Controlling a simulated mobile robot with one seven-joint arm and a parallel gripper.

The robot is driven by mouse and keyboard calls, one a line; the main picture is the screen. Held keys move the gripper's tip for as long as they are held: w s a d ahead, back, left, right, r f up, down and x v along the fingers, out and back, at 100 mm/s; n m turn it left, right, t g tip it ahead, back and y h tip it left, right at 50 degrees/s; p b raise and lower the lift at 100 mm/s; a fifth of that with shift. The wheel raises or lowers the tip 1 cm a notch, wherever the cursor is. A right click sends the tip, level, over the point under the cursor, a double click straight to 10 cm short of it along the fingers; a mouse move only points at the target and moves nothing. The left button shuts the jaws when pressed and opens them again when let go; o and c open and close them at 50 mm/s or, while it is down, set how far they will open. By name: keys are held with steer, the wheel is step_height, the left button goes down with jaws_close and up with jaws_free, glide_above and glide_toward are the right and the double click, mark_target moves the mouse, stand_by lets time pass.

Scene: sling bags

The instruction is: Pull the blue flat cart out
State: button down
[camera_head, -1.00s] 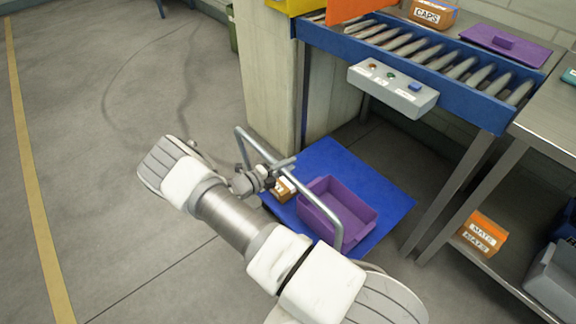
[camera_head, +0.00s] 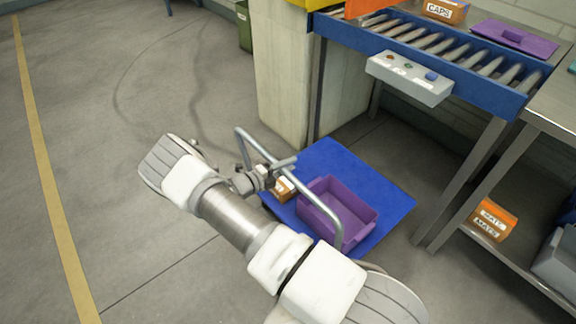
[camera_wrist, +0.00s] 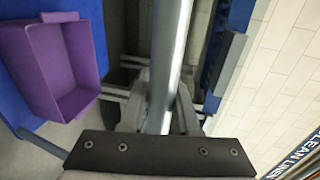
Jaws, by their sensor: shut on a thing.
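The blue flat cart (camera_head: 378,190) stands on the floor in front of the roller conveyor, with a grey tube handle (camera_head: 306,185) rising at its near left side. A purple bin (camera_head: 338,212) and a small orange box (camera_head: 284,189) are on its deck. My gripper (camera_head: 278,167) is shut on the handle's top bar. In the wrist view the bar (camera_wrist: 168,65) runs between the fingers of my gripper (camera_wrist: 160,110), and the purple bin (camera_wrist: 55,65) shows at left. My arm hides part of the cart's near edge.
The roller conveyor (camera_head: 440,62) with a grey button box (camera_head: 409,79) stands behind the cart, beside a pale pillar (camera_head: 280,80). A steel table leg (camera_head: 480,170) and a shelf with an orange box (camera_head: 492,220) are at right. The floor at left is open.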

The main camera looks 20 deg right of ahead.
steer(key=shift+a, duration=0.1)
stand_by(0.3)
steer(key=c, duration=0.7)
jaws_free()
steer(key=shift+o, duration=0.2)
steer(key=p+v, duration=0.2)
steer(key=v, duration=1.5)
steer(key=shift+a, duration=0.2)
steer(key=shift+s+r, duration=0.1)
